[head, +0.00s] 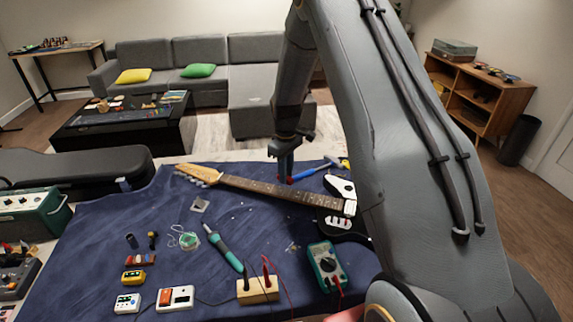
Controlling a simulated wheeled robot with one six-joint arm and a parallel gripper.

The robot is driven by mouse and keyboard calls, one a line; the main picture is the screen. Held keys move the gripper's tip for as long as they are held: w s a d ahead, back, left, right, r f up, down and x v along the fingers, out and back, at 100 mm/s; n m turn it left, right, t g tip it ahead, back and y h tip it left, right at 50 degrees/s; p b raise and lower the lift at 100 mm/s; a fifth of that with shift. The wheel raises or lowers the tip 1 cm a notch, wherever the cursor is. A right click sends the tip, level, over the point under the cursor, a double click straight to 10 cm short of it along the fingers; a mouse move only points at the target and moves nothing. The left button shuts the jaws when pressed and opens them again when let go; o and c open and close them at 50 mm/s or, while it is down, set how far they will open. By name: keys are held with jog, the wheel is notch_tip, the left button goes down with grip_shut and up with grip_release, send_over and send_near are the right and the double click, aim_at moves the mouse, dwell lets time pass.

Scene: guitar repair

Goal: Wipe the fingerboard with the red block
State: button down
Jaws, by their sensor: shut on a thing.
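The guitar neck with its dark fingerboard (275,191) lies slantwise across the blue cloth, its pale headstock (197,174) at the left. Its right end lies by the guitar's white and black body (338,188), partly behind my arm. My gripper (287,170) points down just beyond the neck, at the back of the table. It is shut, and a small patch of the red block (289,180) shows at its fingertips. The block is mostly hidden and small. I cannot tell whether it touches the cloth; it appears apart from the fingerboard.
A blue screwdriver-like tool (312,171) lies right of my gripper. A green-handled tool (224,247), a multimeter (326,266), a wooden block with leads (258,290) and small pedals (175,297) occupy the front. A dark guitar case (75,170) stands left. My arm hides the right side.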

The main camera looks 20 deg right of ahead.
jog(key=shift+r+p, duration=0.6)
jog(key=shift+r, duration=1)
